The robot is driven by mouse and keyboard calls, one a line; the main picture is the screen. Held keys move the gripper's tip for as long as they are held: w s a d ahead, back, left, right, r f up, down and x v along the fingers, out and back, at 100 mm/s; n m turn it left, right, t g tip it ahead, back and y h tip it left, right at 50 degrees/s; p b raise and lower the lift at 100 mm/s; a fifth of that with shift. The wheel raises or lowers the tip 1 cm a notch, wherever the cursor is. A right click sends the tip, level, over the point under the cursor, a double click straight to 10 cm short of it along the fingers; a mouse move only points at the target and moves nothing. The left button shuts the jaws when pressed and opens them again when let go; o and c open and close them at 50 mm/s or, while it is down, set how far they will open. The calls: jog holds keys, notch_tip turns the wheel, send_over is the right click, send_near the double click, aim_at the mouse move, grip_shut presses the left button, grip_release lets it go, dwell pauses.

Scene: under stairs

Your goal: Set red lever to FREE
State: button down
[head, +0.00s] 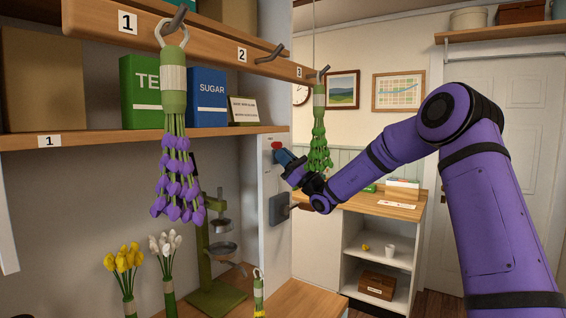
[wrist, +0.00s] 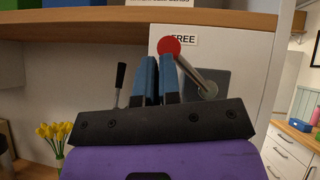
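The red lever is mounted on the white post. Its red knob (head: 276,145) shows just beyond my fingertips in the head view. In the wrist view the red knob (wrist: 169,46) sits at the upper end of a metal shaft, which leans up and left from its pivot (wrist: 208,90). The knob overlaps the left part of the FREE label (wrist: 184,40). My gripper (head: 283,157) is at the lever. In the wrist view its blue fingers (wrist: 158,62) are together with nothing visible between them, just below the knob and left of the shaft. Contact cannot be told.
A wooden shelf (head: 95,138) runs left of the post, with a hook rail (head: 220,42) above. A purple bunch (head: 178,170) and a green bunch (head: 319,130) hang there. A green stand (head: 205,250) is below. A grey box (head: 279,208) is on the post under my gripper.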

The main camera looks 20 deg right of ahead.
jog(key=shift+w+d+r, duration=0.1)
jog(key=shift+w+r, duration=0.05)
jog(key=shift+r, duration=0.55)
jog(key=shift+w+r, duration=0.1)
jog(key=shift+r, duration=0.6)
jog(key=shift+r+n, duration=0.1)
jog(key=shift+n, duration=0.2)
jog(key=shift+d+f, duration=0.1)
jog(key=shift+f, duration=0.1)
jog(key=shift+f, duration=0.1)
